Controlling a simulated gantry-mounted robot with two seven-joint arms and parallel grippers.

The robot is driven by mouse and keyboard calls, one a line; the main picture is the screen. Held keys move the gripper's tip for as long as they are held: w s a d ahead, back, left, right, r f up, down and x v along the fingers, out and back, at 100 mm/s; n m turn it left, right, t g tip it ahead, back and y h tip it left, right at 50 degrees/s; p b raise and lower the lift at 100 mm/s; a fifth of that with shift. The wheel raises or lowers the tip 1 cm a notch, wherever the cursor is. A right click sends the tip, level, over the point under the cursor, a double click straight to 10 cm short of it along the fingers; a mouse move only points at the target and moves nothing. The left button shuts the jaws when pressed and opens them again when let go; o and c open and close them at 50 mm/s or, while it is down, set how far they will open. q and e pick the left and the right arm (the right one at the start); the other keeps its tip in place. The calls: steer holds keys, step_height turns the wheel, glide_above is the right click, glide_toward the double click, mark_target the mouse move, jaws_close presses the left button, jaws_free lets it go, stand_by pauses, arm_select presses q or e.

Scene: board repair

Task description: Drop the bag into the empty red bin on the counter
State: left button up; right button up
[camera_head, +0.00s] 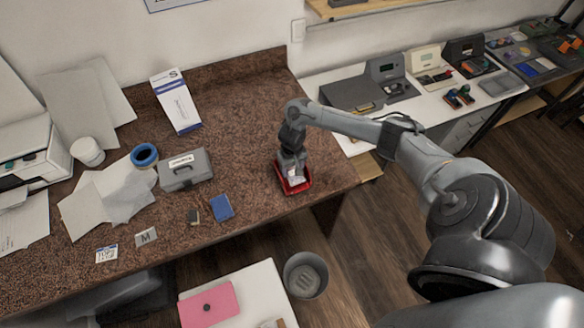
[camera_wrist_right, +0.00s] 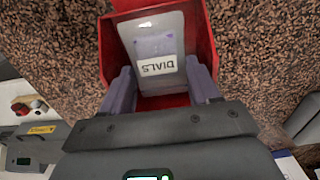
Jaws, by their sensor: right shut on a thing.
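The red bin (camera_head: 306,184) stands on the brown speckled counter near its right end. Its red wall (camera_wrist_right: 206,35) also shows in the wrist view. My right gripper (camera_head: 293,170) points down at the bin, with its fingers at or inside the opening. It is shut on a pale, see-through bag (camera_wrist_right: 155,35) with a white label reading "DIALS". In the wrist view the bag lies between the two fingers, over the bin's inside. Whether the bag touches the bin floor cannot be told. The bin's near part is hidden by the gripper. My left gripper is not in view.
A grey case (camera_head: 185,172), a blue tape roll (camera_head: 144,155), a blue item (camera_head: 221,207) and a bag marked "M" (camera_head: 146,237) lie left on the counter. A grey waste bin (camera_head: 305,275) stands below the counter's front edge.

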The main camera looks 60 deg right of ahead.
steer(key=o, duration=1.1)
steer(key=shift+o, duration=0.2)
steer(key=shift+r, duration=0.4)
step_height(320, 180, up, 10)
steer(key=p, duration=0.3)
